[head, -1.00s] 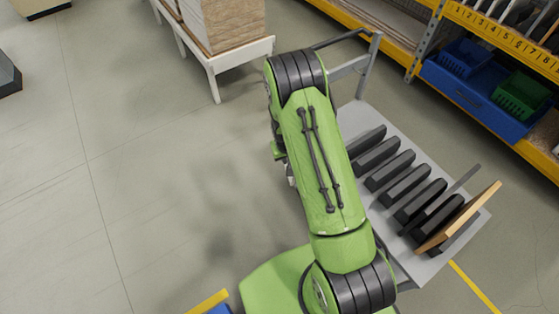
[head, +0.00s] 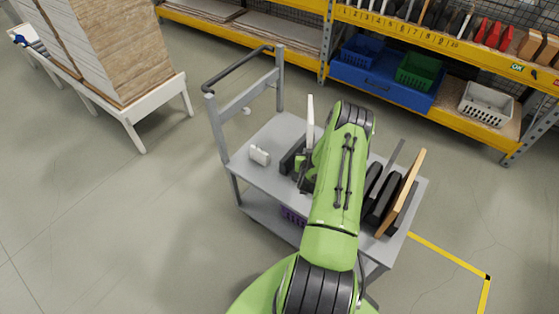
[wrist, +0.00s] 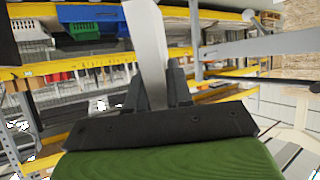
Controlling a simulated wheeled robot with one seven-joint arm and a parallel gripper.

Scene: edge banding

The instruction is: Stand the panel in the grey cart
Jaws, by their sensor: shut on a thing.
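The grey cart (head: 262,182) stands in the middle of the head view, with a row of black upright dividers (head: 290,158) on its top deck. My gripper (wrist: 157,85) is shut on a pale, thin panel (wrist: 146,35), which stands up between the two fingers in the wrist view. In the head view the panel (head: 310,115) is upright, edge-on, above the left part of the divider row. My arm hides most of the dividers and the panel's lower end, so I cannot tell whether it touches the deck or sits in a slot.
A tan wooden board (head: 404,193) and a thin grey piece (head: 391,162) lean at the rack's right end. A small white object (head: 260,155) lies on the deck's left. The cart's handle (head: 240,68) rises at left.

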